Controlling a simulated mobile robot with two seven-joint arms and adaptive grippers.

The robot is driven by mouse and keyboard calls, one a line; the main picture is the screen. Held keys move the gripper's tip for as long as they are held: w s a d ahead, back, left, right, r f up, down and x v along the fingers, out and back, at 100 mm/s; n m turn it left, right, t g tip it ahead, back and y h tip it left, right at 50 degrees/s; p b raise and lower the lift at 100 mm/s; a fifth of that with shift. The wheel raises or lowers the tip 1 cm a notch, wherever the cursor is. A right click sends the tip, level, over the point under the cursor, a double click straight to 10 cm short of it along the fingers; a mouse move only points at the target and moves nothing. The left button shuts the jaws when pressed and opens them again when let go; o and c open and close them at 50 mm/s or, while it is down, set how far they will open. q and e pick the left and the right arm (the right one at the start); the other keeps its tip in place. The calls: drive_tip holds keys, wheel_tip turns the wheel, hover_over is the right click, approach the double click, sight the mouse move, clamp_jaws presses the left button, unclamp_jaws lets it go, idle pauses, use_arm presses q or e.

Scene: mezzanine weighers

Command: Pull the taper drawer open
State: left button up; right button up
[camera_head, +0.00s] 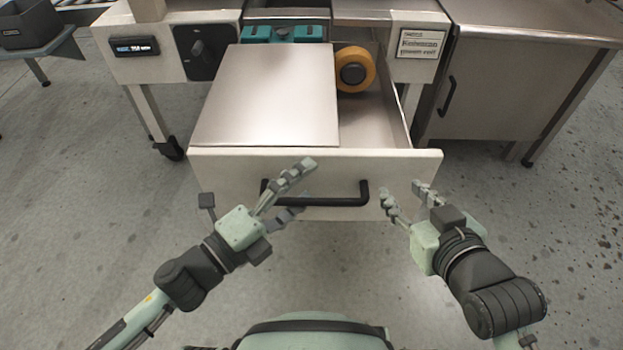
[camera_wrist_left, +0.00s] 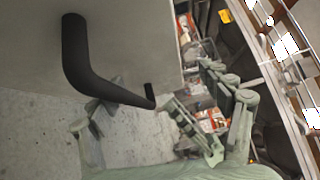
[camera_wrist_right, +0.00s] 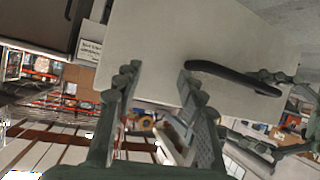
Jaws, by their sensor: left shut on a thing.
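The taper drawer (camera_head: 228,170) stands pulled out from the bench, its pale front facing me. Its black bar handle (camera_head: 345,201) shows on the front and also in the left wrist view (camera_wrist_left: 75,60) and right wrist view (camera_wrist_right: 235,78). My left gripper (camera_head: 297,188) is shut on the left part of the handle, one finger above the bar and one below; the contact is partly hidden by the fingers. My right gripper (camera_head: 403,188) is open and empty, just right of the handle in front of the drawer's right end.
A yellow tape roll (camera_head: 356,69) sits at the back right inside the drawer. A flat metal panel (camera_head: 270,90) covers its left part. A metal cabinet (camera_head: 510,90) stands at right, a dark bin (camera_head: 28,22) at far left. Floor is clear around the drawer.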

use_arm(q)
drive_tip(key=shift+s+a+r+b, duration=0.35)
drive_tip(key=shift+s+a+b, duration=0.2)
drive_tip(key=shift+s+a, duration=0.3)
drive_tip(key=shift+s+a+r+b, duration=0.3)
drive_tip(key=shift+s+a+b, duration=0.2)
drive_tip(key=shift+s+a, duration=0.35)
drive_tip(key=shift+c, duration=0.6)
drive_tip(key=shift+s+a, duration=0.2)
drive_tip(key=shift+s, duration=0.25)
drive_tip(key=c, duration=0.4)
drive_tip(key=shift+s+a+f+b, duration=0.15)
drive_tip(key=shift+s+a+b, duration=0.25)
drive_tip(key=shift+f, duration=0.1)
